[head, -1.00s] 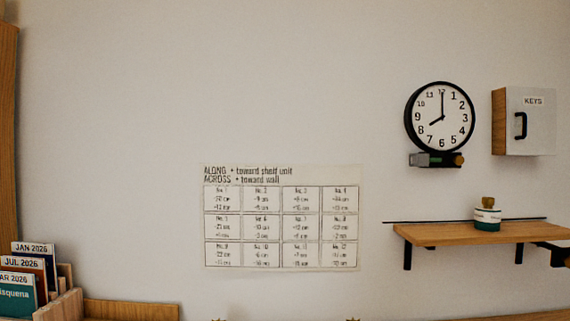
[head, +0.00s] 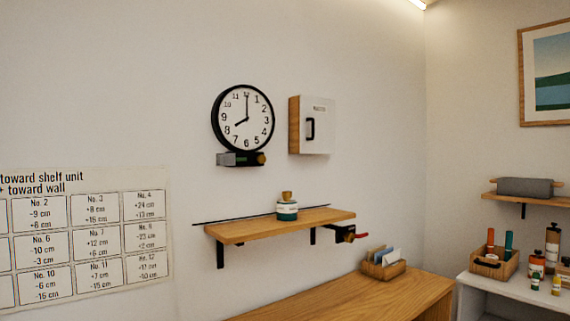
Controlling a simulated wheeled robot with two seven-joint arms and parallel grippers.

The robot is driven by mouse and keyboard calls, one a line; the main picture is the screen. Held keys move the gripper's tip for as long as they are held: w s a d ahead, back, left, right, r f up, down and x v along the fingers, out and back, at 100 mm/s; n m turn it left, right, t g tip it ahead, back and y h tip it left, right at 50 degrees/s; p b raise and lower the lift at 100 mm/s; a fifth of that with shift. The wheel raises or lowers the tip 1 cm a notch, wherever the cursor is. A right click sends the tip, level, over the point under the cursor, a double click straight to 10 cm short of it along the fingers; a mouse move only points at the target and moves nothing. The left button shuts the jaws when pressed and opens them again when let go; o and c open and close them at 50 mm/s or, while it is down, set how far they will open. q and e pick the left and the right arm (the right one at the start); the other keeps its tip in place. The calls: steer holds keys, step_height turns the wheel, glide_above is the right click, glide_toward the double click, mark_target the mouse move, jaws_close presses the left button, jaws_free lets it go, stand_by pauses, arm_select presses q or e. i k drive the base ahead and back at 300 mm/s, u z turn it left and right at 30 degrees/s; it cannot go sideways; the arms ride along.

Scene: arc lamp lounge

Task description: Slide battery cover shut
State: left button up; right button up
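A round black-framed clock (head: 243,118) hangs on the wall left of centre. Attached under it is a small dark battery compartment (head: 241,164). A grey piece, perhaps the cover (head: 226,159), shows at its left part. A dark green strip shows in the middle, and a brass-coloured round end (head: 262,158) sits at the right. It is too small to tell how far the cover is slid. Neither of my grippers is in view.
A wooden wall shelf (head: 280,226) below the clock holds a small pot (head: 287,211). A key cabinet (head: 312,125) hangs to the right. A black fitting with a red part (head: 346,234) sits at the shelf's right end. A wooden surface (head: 345,300) lies below, holding a card box (head: 384,268).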

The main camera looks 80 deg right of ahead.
mark_target(222, 159)
steer(key=z, duration=2.3)
